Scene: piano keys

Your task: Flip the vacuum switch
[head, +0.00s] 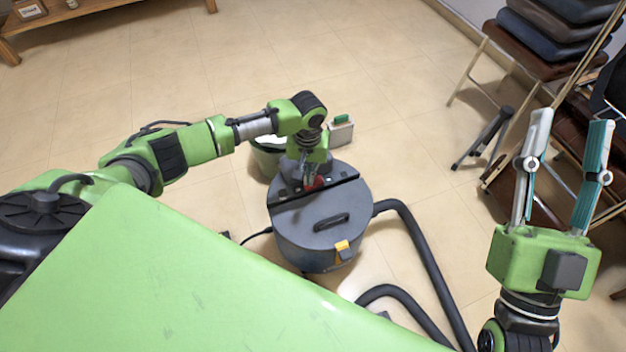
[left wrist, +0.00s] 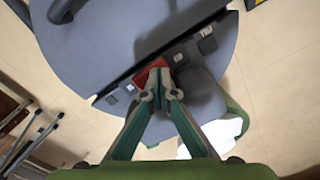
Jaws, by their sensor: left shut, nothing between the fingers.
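The grey vacuum (head: 318,238) stands on the floor in the middle of the head view, with a black handle and a yellow latch. A red switch (head: 317,183) sits on its dark top strip; it also shows in the left wrist view (left wrist: 150,72). My left gripper (head: 309,180) is shut and empty, pointing down at the strip. In the left wrist view its fingertips (left wrist: 158,84) overlap the red switch; I cannot tell whether they touch it. The fingers hide part of the switch. My right gripper (head: 569,135) is open and empty at the right, away from the vacuum.
A black hose (head: 424,255) curves from the vacuum's right side across the floor. A bucket (head: 268,160) stands just behind the vacuum. Stacked chairs (head: 545,55) and a small black step stool (head: 484,140) are at the right.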

